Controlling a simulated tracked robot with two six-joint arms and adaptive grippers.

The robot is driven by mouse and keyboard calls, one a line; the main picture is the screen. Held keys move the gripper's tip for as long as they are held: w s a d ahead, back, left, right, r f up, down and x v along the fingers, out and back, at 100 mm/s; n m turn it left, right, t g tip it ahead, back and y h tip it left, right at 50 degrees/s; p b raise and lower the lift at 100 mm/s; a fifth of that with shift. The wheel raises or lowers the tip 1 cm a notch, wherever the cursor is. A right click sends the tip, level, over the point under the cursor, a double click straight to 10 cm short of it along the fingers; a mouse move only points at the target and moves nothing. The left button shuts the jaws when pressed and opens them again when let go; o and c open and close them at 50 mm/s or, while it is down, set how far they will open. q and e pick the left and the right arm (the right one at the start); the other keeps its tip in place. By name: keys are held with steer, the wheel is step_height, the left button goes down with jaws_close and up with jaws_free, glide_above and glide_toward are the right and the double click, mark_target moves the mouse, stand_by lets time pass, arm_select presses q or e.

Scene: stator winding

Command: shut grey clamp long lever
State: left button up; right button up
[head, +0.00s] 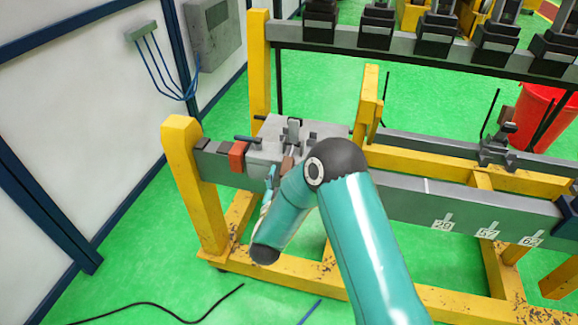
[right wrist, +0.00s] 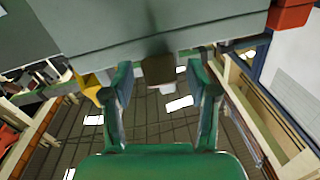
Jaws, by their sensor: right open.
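The grey clamp (head: 262,152) sits at the left end of the frame's grey beam. A small upright grey lever (head: 293,130) stands on its top. A brownish piece (head: 287,166) shows on its front side, partly behind my right arm; I cannot tell if it is the long lever's end. My right gripper (head: 269,186) is at the clamp's front, largely hidden by its own wrist. In the right wrist view the gripper (right wrist: 162,80) is open, with a brown block-like end (right wrist: 160,70) between the fingertips and apart from both. My left gripper is not in view.
An orange-red block (head: 238,156) is on the beam left of the clamp. A yellow post (head: 190,180) stands at the left end, and a yellow upright (head: 369,105) right of the clamp. A black cable (head: 190,317) lies on the green floor. A red bin (head: 540,110) stands far right.

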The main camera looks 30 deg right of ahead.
steer(key=shift+x, duration=1.25)
jaws_close()
steer(key=shift+s+d+r, duration=0.1)
steer(key=shift+d+r, duration=0.05)
steer(key=shift+p, duration=0.35)
